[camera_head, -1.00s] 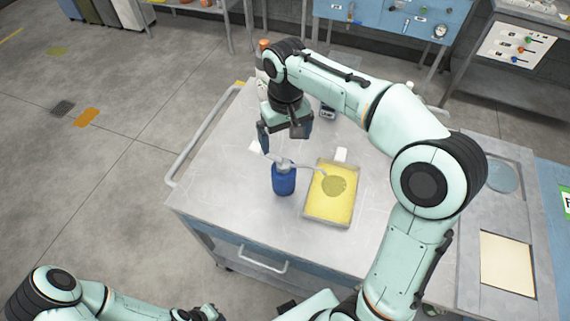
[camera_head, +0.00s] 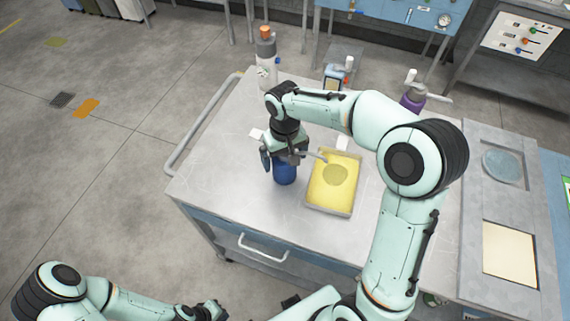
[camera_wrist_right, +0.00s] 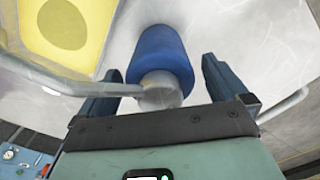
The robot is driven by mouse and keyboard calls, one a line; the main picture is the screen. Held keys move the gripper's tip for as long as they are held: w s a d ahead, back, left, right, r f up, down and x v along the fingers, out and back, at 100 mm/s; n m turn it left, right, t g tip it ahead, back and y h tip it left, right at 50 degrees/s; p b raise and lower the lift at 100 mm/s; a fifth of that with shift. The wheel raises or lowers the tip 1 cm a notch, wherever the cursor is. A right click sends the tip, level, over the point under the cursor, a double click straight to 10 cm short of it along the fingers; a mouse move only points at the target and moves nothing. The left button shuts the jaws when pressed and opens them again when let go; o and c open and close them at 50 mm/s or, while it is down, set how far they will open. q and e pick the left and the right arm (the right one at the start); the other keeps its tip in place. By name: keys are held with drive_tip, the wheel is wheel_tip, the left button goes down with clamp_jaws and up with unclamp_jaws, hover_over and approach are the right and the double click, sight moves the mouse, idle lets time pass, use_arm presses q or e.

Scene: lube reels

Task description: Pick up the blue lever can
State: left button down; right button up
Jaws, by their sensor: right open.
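The blue lever can (camera_head: 285,173) stands upright on the cart top, left of the yellow tray (camera_head: 350,207). Its grey cap and thin spout and lever show in the right wrist view, above its blue body (camera_wrist_right: 161,52). My right gripper (camera_head: 281,162) is over the can from above, hiding its top. In the right wrist view my right gripper (camera_wrist_right: 158,95) is open, with one finger on each side of the can and gaps showing. My left gripper (camera_head: 212,310) is low at the bottom edge, away from the cart; its fingers are too small to read.
A grey bottle with an orange cap (camera_head: 266,60) stands at the back left of the cart. A purple can (camera_head: 413,98) stands at the back right, behind my right arm. A small blue-labelled container (camera_head: 335,78) is at the back. The cart's front left is clear.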

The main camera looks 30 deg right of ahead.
drive_tip(key=c, duration=1.2)
drive_tip(key=shift+c, duration=1.2)
drive_tip(key=shift+r, duration=0.1)
